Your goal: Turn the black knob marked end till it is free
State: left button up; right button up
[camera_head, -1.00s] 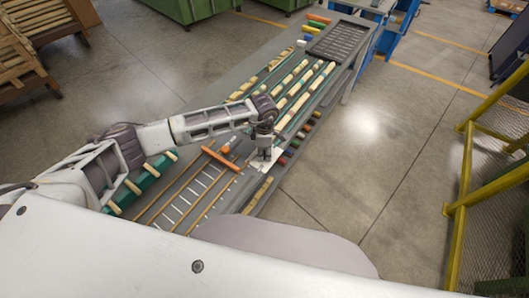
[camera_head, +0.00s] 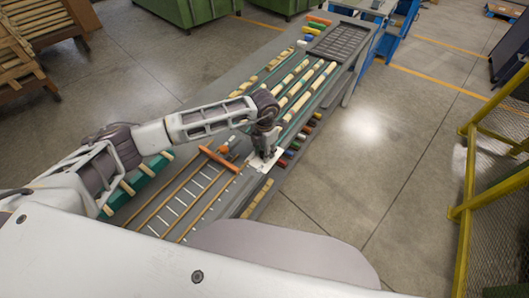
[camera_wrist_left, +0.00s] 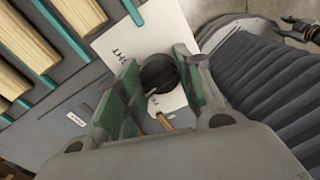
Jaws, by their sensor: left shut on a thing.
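The black knob (camera_wrist_left: 160,73) shows in the left wrist view as a round dark cap over a white card (camera_wrist_left: 140,42) with partly hidden lettering. My left gripper (camera_wrist_left: 162,70) has its green-lined fingers on either side of the knob and is shut on it. In the head view my left gripper (camera_head: 263,153) points down at the white card (camera_head: 262,163) on the bench's right side, and it hides the knob there. The knob's marking cannot be read.
A grey bench (camera_head: 240,88) carries rows of pale wood lengths and green strips. An orange-brown bar (camera_head: 219,160) lies left of the gripper. A dark tray (camera_head: 339,42) is at the far end. Coloured pieces line the right edge. A yellow rail (camera_head: 466,170) stands right; floor between is clear.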

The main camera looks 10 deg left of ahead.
pick_arm(q)
jog(key=n+b, duration=0.1)
jog(key=n, duration=0.4)
jog(key=shift+w, duration=0.1)
jog(key=shift+r+n+b, duration=0.1)
jog(key=shift+n+b, duration=0.25)
jog(key=shift+n, duration=0.55)
jog(key=o, duration=0.8)
pick_arm(e)
jog(key=shift+w+d+f, duration=0.1)
jog(key=shift+w+f, duration=0.05)
jog(key=shift+f, duration=0.35)
jog(key=shift+w+d+f, duration=0.1)
jog(key=shift+f, duration=0.4)
pick_arm(q)
jog(key=shift+r, duration=6)
pick_arm(e)
jog(key=shift+d, duration=0.3)
